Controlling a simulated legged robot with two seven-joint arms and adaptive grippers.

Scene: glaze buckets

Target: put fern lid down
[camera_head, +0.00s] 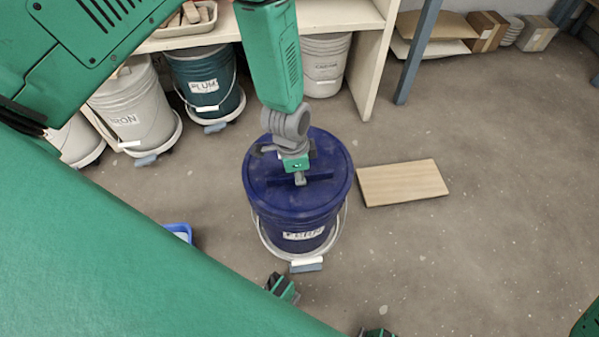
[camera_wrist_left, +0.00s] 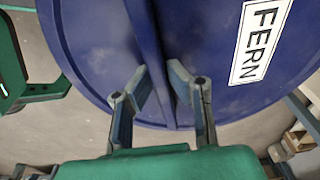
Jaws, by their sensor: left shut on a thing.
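The fern lid (camera_head: 265,190) is a round dark blue disc with a raised bar across it. It also shows in the left wrist view (camera_wrist_left: 95,45), with a white FERN label (camera_wrist_left: 262,38) on it. My left gripper (camera_head: 300,180) is shut on the lid's bar, one finger on each side of it in the wrist view (camera_wrist_left: 160,95). The blue fern bucket (camera_head: 290,222) stands upright directly under the lid, with its label partly covered. I cannot tell whether the lid touches the rim. The bucket's inside is hidden. I do not make out my right gripper.
A wooden board (camera_head: 402,183) lies on the floor right of the bucket. The plum bucket (camera_head: 205,80), the iron bucket (camera_head: 133,105) and another white bucket (camera_head: 325,68) stand by the shelf at the back. A small blue container (camera_head: 180,230) is at left.

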